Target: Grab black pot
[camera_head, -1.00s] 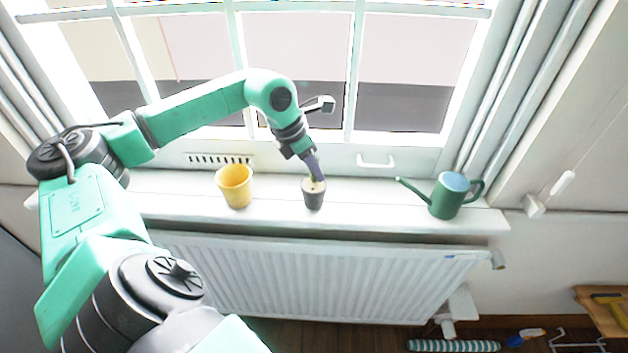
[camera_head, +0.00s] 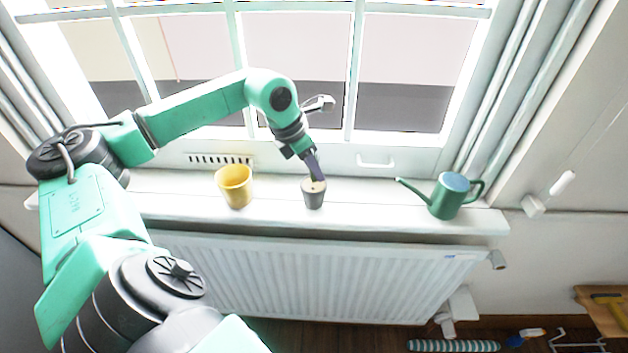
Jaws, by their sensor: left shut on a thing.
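The black pot (camera_head: 314,198) is a small dark grey pot with a pale inside, upright on the white windowsill (camera_head: 275,220), near its middle. My left gripper (camera_head: 319,178) reaches down from the upper left, with its fingertips at the pot's rim. It is shut on the pot, though the exact contact is small and partly hidden by the fingers. My right gripper is not in view.
A yellow pot (camera_head: 235,187) stands on the sill to the left of the black pot. A green watering can (camera_head: 448,196) stands to the right, its spout pointing left. The window is behind, and a white radiator (camera_head: 320,280) is below the sill.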

